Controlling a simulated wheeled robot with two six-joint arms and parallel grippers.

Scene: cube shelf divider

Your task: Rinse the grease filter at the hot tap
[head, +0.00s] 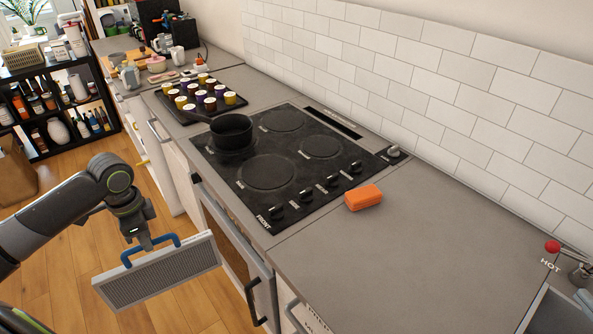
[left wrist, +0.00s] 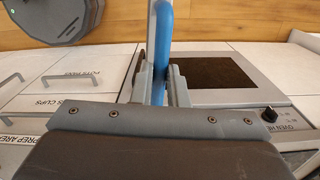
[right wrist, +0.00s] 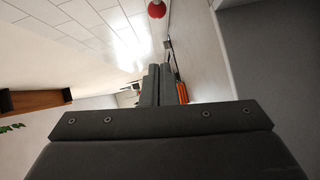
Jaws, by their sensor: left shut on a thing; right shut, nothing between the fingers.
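The grease filter (head: 158,275) is a flat grey mesh panel in a pale frame with a blue handle (head: 128,257). My left gripper (head: 155,243) is shut on the blue handle and holds the filter tilted in the air over the floor, in front of the oven. The handle also shows between the fingers in the left wrist view (left wrist: 160,35). The hot tap's red knob (head: 552,247) is at the far right, beside the word HOT. It also shows at the top of the right wrist view (right wrist: 156,9). My right gripper (right wrist: 158,85) is shut and empty.
A black cooktop (head: 295,165) carries a black pot (head: 231,131). An orange sponge (head: 363,197) lies on the counter (head: 400,260), which is otherwise clear towards the sink edge (head: 535,305). A tray of jars (head: 200,108) stands behind. The oven handle (head: 225,235) juts out near the filter.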

